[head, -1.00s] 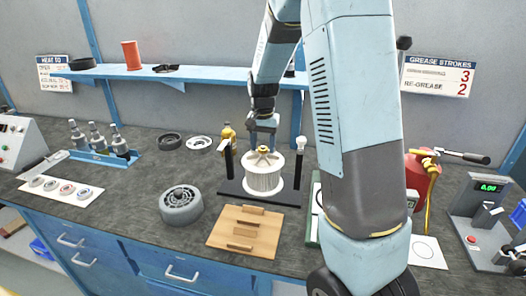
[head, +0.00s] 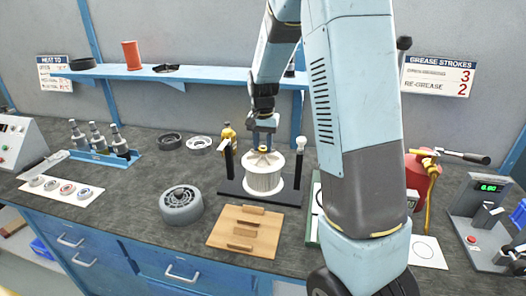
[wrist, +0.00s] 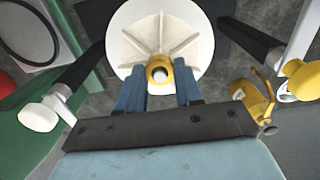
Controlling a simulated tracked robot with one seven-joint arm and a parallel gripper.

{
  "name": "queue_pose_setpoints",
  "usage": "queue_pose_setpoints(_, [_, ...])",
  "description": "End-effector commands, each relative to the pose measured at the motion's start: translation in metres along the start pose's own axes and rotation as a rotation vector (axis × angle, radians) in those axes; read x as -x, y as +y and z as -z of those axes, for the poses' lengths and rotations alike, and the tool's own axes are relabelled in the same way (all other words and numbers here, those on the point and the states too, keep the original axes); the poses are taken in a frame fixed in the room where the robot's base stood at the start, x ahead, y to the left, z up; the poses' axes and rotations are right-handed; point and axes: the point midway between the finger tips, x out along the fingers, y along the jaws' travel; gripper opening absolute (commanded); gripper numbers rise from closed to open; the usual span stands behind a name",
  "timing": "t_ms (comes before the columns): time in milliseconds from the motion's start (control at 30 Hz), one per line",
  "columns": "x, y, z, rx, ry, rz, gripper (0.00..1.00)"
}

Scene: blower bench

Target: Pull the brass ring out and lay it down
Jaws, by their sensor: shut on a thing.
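The brass ring (wrist: 159,72) sits at the hub of the white finned wheel (wrist: 140,30), around a pale centre. My gripper (wrist: 160,88) is shut on the ring, with one blue finger at each side of it. In the head view my gripper (head: 263,138) reaches down from above to the wheel (head: 264,176), and the ring (head: 263,149) shows just under the fingers. The wheel stands on a dark base (head: 230,189) between two dark posts.
A wooden board (head: 262,222) with blocks lies in front of the wheel. A grey rotor (head: 181,204) sits to the left, with two rings behind it. The bench between the rotor and the cards at left is clear.

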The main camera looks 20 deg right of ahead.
Motion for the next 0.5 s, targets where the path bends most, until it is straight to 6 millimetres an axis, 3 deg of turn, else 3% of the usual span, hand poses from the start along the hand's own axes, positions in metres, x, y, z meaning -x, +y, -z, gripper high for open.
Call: queue_pose_setpoints(500, [0.0062, 0.0000, 0.0001, 0.000, 0.000, 0.000, 0.00])
